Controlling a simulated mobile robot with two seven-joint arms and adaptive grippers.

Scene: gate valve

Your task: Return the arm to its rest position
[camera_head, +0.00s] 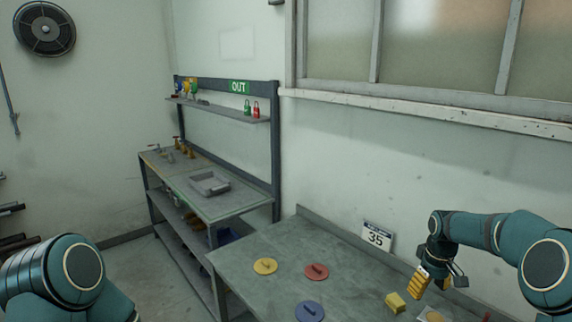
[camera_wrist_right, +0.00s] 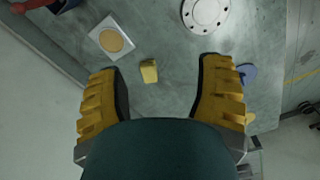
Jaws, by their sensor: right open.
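My right arm (camera_head: 490,230) comes in from the right in the head view, bent over the grey workbench. Its right gripper (camera_head: 432,283) points down with its two yellow fingers spread. In the right wrist view the right gripper (camera_wrist_right: 160,68) is wide open, with nothing held between its fingers. A small yellow block (camera_head: 395,302) lies on the bench, left of the gripper in the head view. The block (camera_wrist_right: 149,71) shows between and beyond the fingers in the wrist view, apart from them. My left gripper is out of view; only a teal part of my left arm shows.
Yellow (camera_head: 265,266), red (camera_head: 316,271) and blue (camera_head: 309,311) discs lie on the workbench (camera_head: 250,258). The wrist view shows a round flange (camera_wrist_right: 205,14) and a square plate (camera_wrist_right: 94,36). A "35" sign (camera_head: 376,237) stands at the wall. A shelved bench (camera_head: 240,207) stands left.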

